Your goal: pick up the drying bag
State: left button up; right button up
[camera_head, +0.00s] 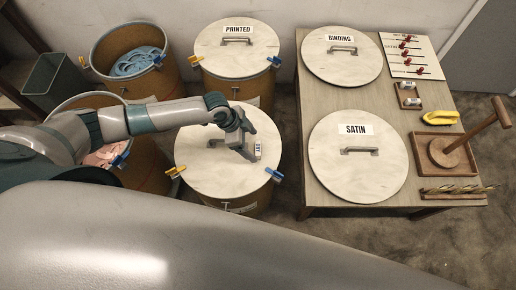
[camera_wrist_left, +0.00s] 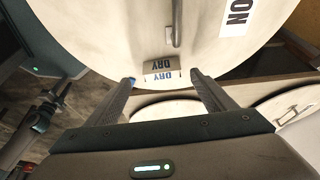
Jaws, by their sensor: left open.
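The drying bag (camera_head: 258,149) is a small pale packet marked DRY. It lies on the round white lid (camera_head: 205,178) of the near middle drum, right of the lid's handle. My left gripper (camera_head: 246,132) is over this lid, close to the bag. In the left wrist view, the drying bag (camera_wrist_left: 162,68) shows between and just beyond the two open fingertips (camera_wrist_left: 162,80). The fingers look apart from it, and nothing is held. In that view, what looks like my right gripper (camera_wrist_left: 52,103) is small at the left edge; its jaws are unclear.
The lid's handle (camera_wrist_left: 177,22) stands up near the bag. Blue clips (camera_head: 273,174) and yellow clips (camera_head: 174,172) sit on the drum rim. The PRINTED drum lid (camera_head: 258,63) is behind. A wooden table (camera_head: 300,195) with BINDING and SATIN lids stands to the right.

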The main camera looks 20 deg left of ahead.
aim_at(258, 148)
pick_arm(q)
jog(key=shift+d+f, duration=0.1)
dwell(0.3)
jog(key=shift+w+d+f+p, duration=0.2)
jog(key=shift+f+p, duration=0.1)
jog(key=shift+f, duration=0.1)
jog(key=shift+p+x, duration=0.4)
jog(key=shift+x, duration=1.7)
jog(key=shift+w+r, duration=0.1)
jog(key=c, duration=1.2)
